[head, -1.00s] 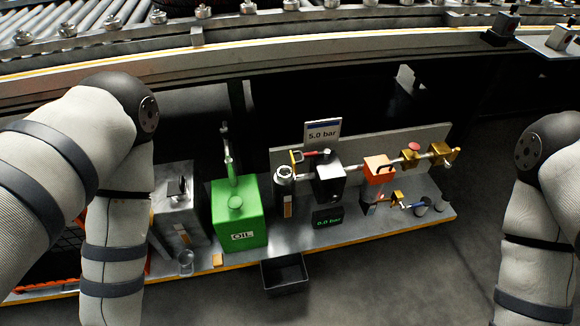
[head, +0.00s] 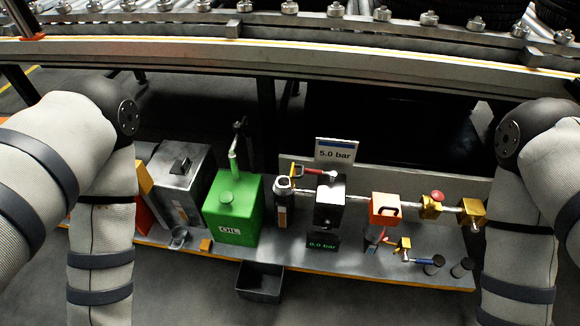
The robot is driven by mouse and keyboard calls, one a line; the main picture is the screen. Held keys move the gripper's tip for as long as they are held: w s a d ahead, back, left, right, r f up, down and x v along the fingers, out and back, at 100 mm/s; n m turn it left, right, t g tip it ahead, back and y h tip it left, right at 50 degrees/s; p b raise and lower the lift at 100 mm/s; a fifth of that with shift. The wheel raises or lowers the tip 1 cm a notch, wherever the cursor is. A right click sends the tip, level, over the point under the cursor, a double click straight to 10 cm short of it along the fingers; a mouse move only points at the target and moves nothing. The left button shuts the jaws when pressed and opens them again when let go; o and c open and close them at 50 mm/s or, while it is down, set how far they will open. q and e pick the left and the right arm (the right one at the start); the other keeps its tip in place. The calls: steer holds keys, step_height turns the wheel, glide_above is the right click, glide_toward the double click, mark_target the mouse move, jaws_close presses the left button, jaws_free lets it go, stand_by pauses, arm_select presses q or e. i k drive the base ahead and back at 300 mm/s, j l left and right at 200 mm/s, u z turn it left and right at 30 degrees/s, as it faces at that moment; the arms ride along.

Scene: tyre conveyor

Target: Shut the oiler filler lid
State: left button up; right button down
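A slim grey cylindrical unit with an amber strip on its front, which looks like the oiler (head: 282,205), stands on the bench between the green oil can and a black box. Its round top (head: 283,184) is small in the picture, and I cannot tell whether a lid there is open or shut. The green oil can (head: 232,208), marked OIL, stands to its left with a thin upright spout and a round cap. My two arms come down at the left and right sides of the picture. Both grippers are outside the picture.
The grey bench (head: 345,267) has an orange front edge. A black box (head: 329,202), an orange box (head: 384,208) and brass valves (head: 431,207) line the pipe. A grey tank (head: 181,185) stands left. A black bin (head: 259,281) hangs at the front. The conveyor (head: 300,53) runs above.

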mark_target(292, 176)
steer(key=i+l+u, duration=0.2)
steer(key=l+u, duration=0.15)
steer(key=k+l+u, duration=0.15)
steer(key=u, duration=0.15)
steer(key=k+l+u, duration=0.2)
steer(key=l+u, duration=0.15)
